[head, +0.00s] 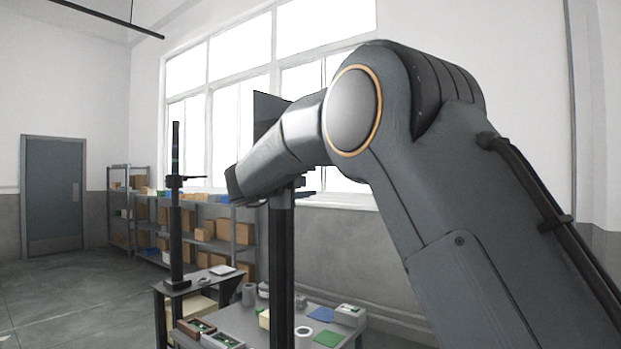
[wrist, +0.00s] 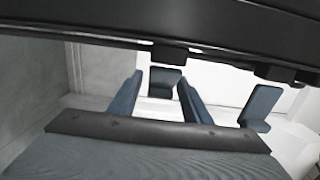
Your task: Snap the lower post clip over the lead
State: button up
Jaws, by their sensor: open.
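In the wrist view a wide dark bar (wrist: 120,25), which looks like the post, runs across the top. Two small dark blocks sit along its lower edge, one near the middle (wrist: 170,55) and one at the right (wrist: 275,72). They may be clips; I cannot tell which is the lower one, nor whether a lead lies in them.
A second thin column (head: 175,225) stands on a dark stand at the left. A low grey table (head: 240,322) holds boxes, a roll and green and blue pads. Shelves with cartons (head: 205,235) line the window wall. The floor at the left is clear.

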jog(key=shift+x, duration=0.8)
jog(key=c, duration=1)
jog(key=shift+w+a+n+t+y+b, duration=0.35)
jog(key=shift+w+n+t+y+b, duration=0.15)
jog(key=shift+n+y+b, duration=0.65)
jog(key=shift+w+a+n+t+y+b, duration=0.45)
jog(key=shift+n+y+b, duration=0.3)
jog(key=shift+y, duration=0.75)
jog(key=shift+w+a+n+t+y+b, duration=0.3)
jog(key=shift+w+n+t+y+b, duration=0.4)
jog(key=shift+y+b, duration=0.55)
jog(key=shift+c, duration=0.2)
jog(key=shift+s, duration=0.15)
jog(key=o, duration=1)
jog(key=shift+o, duration=0.2)
